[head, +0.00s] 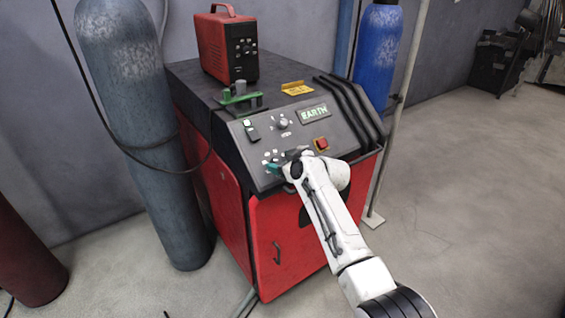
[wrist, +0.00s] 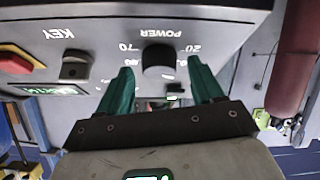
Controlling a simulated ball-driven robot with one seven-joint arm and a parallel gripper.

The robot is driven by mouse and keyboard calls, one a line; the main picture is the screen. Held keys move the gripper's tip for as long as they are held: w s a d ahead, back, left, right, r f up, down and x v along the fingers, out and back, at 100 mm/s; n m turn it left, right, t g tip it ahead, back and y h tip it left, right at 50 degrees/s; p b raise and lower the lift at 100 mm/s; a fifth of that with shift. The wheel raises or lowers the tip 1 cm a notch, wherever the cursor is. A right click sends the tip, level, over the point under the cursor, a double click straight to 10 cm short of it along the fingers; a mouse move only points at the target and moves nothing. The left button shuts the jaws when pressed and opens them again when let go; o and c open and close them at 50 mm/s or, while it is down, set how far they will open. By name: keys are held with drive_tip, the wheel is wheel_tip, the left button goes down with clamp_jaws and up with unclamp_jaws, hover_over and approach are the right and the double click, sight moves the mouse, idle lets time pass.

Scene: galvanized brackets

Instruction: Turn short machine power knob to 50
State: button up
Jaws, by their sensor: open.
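The power knob (wrist: 158,60) is a short black knob on the grey panel of the red and black machine (head: 228,205). The wrist view shows it upside down, with the word POWER and the numbers 70 and 20 near it. My gripper (wrist: 160,66) is open, with one teal finger on each side of the knob. I cannot tell whether the fingers touch it. No pointer mark on the knob is readable. In the head view my gripper (head: 275,167) is at the panel's lower left, and my arm and fingers largely hide the knob.
A key switch (wrist: 76,66) and a red button (wrist: 18,60) sit beside the knob; the red button also shows in the head view (head: 321,143). A grey cylinder (head: 135,120) stands left of the machine, a blue one (head: 378,50) behind right.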

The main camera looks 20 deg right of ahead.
drive_tip(key=c, duration=1)
drive_tip(key=shift+c, duration=0.2)
